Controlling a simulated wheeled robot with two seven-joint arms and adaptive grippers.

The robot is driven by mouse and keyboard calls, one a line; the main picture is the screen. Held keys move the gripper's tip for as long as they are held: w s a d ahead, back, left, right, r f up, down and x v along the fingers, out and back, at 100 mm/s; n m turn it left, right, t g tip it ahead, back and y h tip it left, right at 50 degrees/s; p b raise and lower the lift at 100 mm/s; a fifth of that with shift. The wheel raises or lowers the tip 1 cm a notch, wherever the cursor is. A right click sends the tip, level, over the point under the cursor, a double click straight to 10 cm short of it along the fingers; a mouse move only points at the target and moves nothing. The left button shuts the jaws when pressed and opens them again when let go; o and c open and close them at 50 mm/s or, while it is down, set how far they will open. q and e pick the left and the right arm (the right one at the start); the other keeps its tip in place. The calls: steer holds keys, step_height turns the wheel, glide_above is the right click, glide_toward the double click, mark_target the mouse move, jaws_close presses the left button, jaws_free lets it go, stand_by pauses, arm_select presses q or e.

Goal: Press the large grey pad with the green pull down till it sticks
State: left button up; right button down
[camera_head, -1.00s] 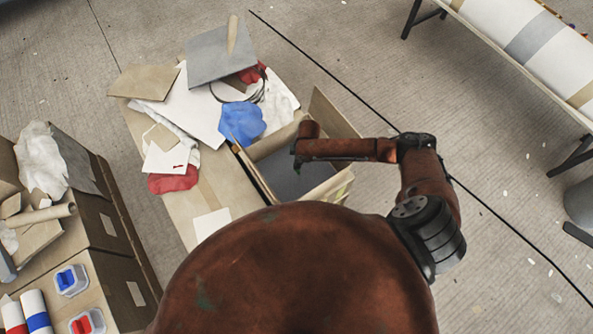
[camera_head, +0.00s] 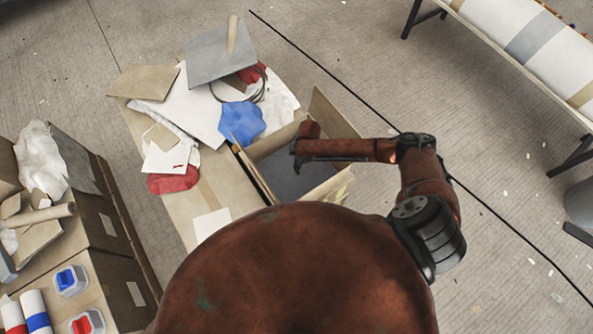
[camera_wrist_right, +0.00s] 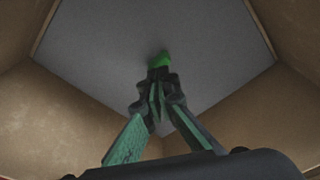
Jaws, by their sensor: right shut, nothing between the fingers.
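The large grey pad (camera_wrist_right: 215,30) lies flat inside an open cardboard box and fills much of the right wrist view. The same grey surface shows inside the box (camera_head: 340,115) in the head view, partly behind my arm. The green pull (camera_wrist_right: 160,59) stands on the pad just beyond my fingertips. My right gripper (camera_wrist_right: 157,88) is shut and empty, pointing at the pad, with its tips close to the pull. I cannot tell whether the tips touch the pad or the pull. My left gripper is not in view.
Cardboard walls (camera_wrist_right: 50,115) close in around the gripper. Left of the box, a table holds a blue cloth (camera_head: 242,122), red cloths, paper sheets and a grey board (camera_head: 208,58). A cart with boxes and clear tubs (camera_head: 70,280) stands at lower left.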

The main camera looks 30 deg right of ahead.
steer(key=shift+f+b, duration=0.4)
steer(key=shift+f, duration=0.4)
stand_by(0.7)
steer(key=shift+r+p, duration=3.4)
steer(key=shift+r, duration=0.1)
